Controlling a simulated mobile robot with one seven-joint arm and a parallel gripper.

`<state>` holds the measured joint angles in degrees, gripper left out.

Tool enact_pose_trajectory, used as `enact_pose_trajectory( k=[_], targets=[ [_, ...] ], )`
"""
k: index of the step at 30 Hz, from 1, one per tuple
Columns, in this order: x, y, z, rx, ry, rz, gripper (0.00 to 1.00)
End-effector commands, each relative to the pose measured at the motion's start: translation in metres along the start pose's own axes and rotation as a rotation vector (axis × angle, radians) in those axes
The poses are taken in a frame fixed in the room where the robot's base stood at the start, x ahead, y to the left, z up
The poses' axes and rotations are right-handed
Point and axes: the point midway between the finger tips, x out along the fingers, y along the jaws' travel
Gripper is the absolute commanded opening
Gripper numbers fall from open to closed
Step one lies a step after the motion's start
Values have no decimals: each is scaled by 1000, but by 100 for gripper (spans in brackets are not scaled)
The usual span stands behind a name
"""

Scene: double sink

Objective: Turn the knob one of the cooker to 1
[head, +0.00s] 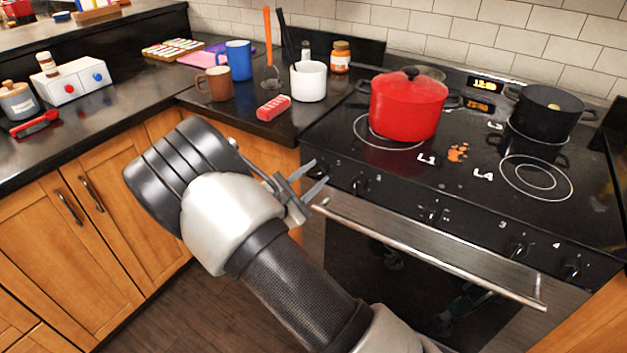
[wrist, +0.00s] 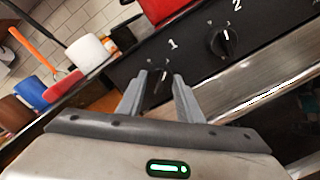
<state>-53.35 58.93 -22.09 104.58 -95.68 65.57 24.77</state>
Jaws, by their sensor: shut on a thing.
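The black cooker (head: 400,166) has a row of dark knobs along its front panel. Knob one (wrist: 161,91) is at the panel's left end, below the white "1" in the wrist view. My gripper (head: 319,181) is at that end of the panel; in the wrist view its two fingers (wrist: 160,79) are on either side of knob one and shut on it. The fingers hide the knob's sides, and its exact pointer setting is too small to read. In the head view, the fingers partly cover this area.
Knob two (wrist: 222,41) is close to the right of the fingers. A metal oven handle (head: 430,250) runs below the panel. A red pot (head: 405,108) and a black pot (head: 545,116) stand on the cooktop. A white mug (head: 309,82) is on the left counter.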

Motion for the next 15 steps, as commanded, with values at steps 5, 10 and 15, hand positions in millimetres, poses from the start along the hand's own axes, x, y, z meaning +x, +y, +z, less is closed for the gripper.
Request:
enact_pose_trajectory(
  k=[5,10,15],
  targets=[
    [-1,-2,-1,84,7,-1,10],
    [-1,-2,-1,128,10,0,10],
    [-1,-1,0,147,11,0,10]
  ],
)
